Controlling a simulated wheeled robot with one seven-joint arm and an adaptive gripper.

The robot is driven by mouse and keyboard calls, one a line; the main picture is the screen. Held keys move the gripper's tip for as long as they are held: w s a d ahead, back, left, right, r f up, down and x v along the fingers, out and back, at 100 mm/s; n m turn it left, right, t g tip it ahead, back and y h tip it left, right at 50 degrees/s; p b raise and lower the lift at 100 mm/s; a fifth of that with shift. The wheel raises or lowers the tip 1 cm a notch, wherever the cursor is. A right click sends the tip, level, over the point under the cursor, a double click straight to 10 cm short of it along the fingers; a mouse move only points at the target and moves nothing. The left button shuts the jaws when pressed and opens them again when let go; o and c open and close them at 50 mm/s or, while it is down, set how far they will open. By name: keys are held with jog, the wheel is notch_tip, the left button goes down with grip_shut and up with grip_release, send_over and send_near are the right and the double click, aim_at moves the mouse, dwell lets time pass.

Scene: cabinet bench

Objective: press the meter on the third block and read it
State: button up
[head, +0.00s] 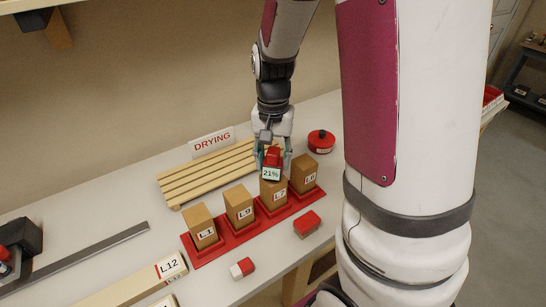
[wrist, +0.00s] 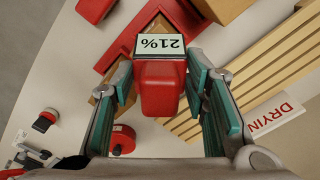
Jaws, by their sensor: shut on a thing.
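The red meter (head: 272,157) is gripped between my gripper's fingers (head: 273,152), at the top of the third block from the left, marked L7 (head: 271,198). Its display (head: 271,174) reads 21%. The same reading shows upside down on the meter's display in the wrist view (wrist: 160,46), with the red body (wrist: 160,88) between the teal finger pads. The meter hides the block's top, so I cannot tell whether its underside touches the wood. Other upright blocks stand in the red rack (head: 213,253): L1 (head: 201,228), L9 (head: 239,206) and a right-hand one (head: 303,175), perhaps L8.
A slatted wooden rack (head: 205,175) with a DRYING sign (head: 212,142) lies behind the blocks. A round red-lidded item (head: 321,141) is at back right. A red block-shaped item (head: 307,224) and a red-and-white one (head: 242,268) lie in front.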

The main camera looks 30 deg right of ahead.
jog(key=shift+f, duration=0.6)
dwell(1.6)
jog(key=shift+r+p, duration=1.9)
jog(key=shift+r, duration=1.7)
